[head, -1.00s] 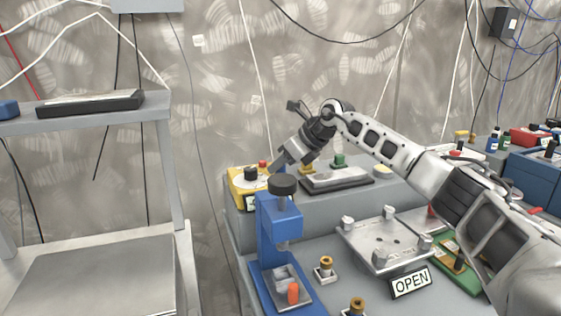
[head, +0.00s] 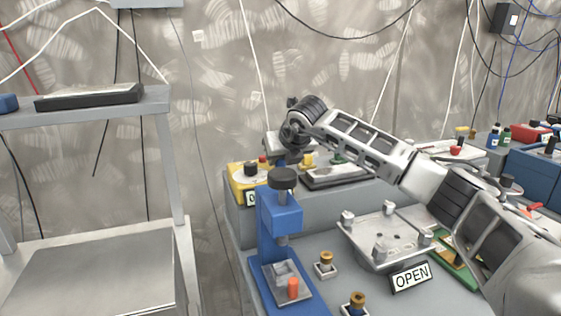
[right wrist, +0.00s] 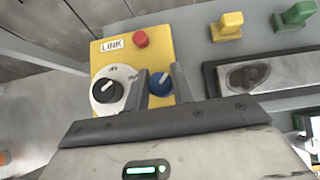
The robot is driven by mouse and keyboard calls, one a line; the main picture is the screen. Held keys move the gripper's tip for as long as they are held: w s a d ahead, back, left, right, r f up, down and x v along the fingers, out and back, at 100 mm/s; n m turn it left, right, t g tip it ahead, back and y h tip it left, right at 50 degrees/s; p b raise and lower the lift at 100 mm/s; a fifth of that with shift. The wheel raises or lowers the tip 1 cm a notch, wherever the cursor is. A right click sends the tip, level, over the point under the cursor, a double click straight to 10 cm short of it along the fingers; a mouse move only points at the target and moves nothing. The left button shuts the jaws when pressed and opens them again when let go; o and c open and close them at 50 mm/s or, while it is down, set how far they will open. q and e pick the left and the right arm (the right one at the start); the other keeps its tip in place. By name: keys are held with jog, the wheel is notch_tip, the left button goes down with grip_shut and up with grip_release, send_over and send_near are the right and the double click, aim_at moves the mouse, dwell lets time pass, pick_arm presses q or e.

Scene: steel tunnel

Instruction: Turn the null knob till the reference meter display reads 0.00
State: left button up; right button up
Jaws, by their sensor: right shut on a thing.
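A yellow box (right wrist: 107,58) with a LINK label carries a black knob (right wrist: 106,90) on a white dial, a red button (right wrist: 140,39) and a blue knob (right wrist: 160,84) with a white pointer line. My right gripper (right wrist: 162,80) is shut on the blue knob, one finger on each side. No knob's name can be read. In the head view the yellow box (head: 236,184) sits at the back left of the grey bench, with my right gripper (head: 279,160) at its right side. A small plate (head: 250,198) on its front is partly hidden and its reading is not legible. My left gripper is out of view.
A blue press (head: 279,218) with a black top knob stands in front of the box. A dark-framed panel (head: 335,176) and yellow and green knobs lie to its right. A metal plate fixture (head: 385,240) and an OPEN sign (head: 411,277) are nearer.

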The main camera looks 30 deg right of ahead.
dwell(0.4)
jog(key=o, duration=1)
jog(key=v, duration=0.8)
jog(key=b+v, duration=0.1)
jog(key=v, duration=0.7)
jog(key=shift+a, duration=0.2)
jog(key=shift+w, duration=0.1)
